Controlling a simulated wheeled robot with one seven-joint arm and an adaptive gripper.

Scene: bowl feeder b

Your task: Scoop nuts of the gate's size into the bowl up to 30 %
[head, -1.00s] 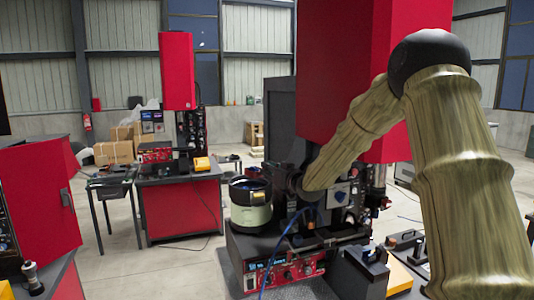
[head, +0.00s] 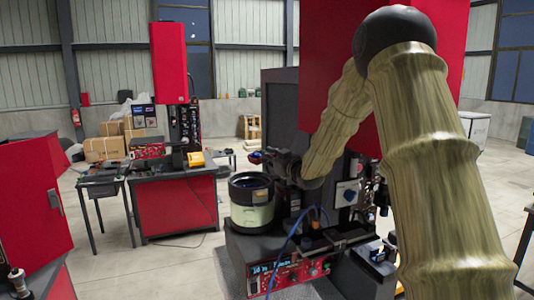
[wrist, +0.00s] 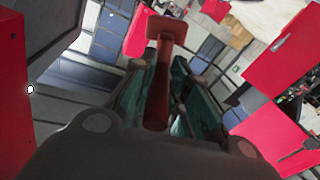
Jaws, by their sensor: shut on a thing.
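The feeder bowl (head: 252,212), cream with a black rim, stands on the machine at the centre of the head view. Its inside looks dark, and I cannot make out nuts or the gate. My gripper (head: 268,157) is above and behind the bowl's right rim, small and partly hidden by its wrist. In the wrist view my gripper (wrist: 160,92) is shut on a reddish-brown scoop (wrist: 158,85), between teal finger pads. The scoop's broad end (wrist: 166,27) points away from the wrist. I cannot tell whether it holds nuts.
A red control unit (head: 290,274) with knobs and a display sits below the bowl. A blue cable (head: 288,243) hangs beside it. Dark and red machine housing (head: 280,115) rises behind. A second workstation (head: 178,205) stands at the left, with open floor before it.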

